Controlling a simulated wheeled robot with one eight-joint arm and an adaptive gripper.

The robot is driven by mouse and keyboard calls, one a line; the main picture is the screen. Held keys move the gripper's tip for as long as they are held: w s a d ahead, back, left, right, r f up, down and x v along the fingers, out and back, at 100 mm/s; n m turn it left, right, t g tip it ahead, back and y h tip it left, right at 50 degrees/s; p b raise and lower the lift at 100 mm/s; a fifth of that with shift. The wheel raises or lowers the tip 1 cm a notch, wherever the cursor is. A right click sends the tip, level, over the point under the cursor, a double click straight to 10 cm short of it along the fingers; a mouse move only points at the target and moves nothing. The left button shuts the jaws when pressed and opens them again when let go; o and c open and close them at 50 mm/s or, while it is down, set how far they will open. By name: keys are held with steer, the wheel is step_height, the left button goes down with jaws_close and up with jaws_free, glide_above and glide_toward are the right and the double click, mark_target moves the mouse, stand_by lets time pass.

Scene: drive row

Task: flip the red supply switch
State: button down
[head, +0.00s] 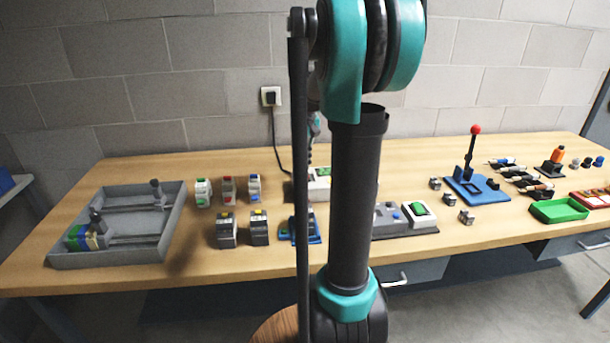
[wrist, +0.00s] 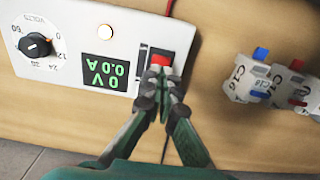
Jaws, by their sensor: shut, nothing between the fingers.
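The red supply switch (wrist: 159,60) sits in a dark frame on the white supply box (wrist: 60,60), which appears upside down in the wrist view. My gripper (wrist: 160,73) is shut and empty, with its fingertips at the switch's near edge. They overlap the switch in the picture; I cannot tell whether they touch it. The box's green display (wrist: 104,73) reads 0 V and 0.0 A. A black dial (wrist: 36,45) is beside it. In the head view the supply box (head: 319,190) is partly hidden behind my arm, and the switch is not distinguishable.
White modules with blue and red levers (wrist: 262,72) stand right of the box in the wrist view. A grey tray (head: 115,253) is at the bench's left. A blue stand with a red-knobbed lever (head: 474,129) is at right. A wall socket (head: 270,96) feeds a black cable.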

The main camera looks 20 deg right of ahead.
mark_target(305, 175)
steer(key=shift+f, duration=1.35)
stand_by(1.0)
steer(key=shift+r, duration=3.5)
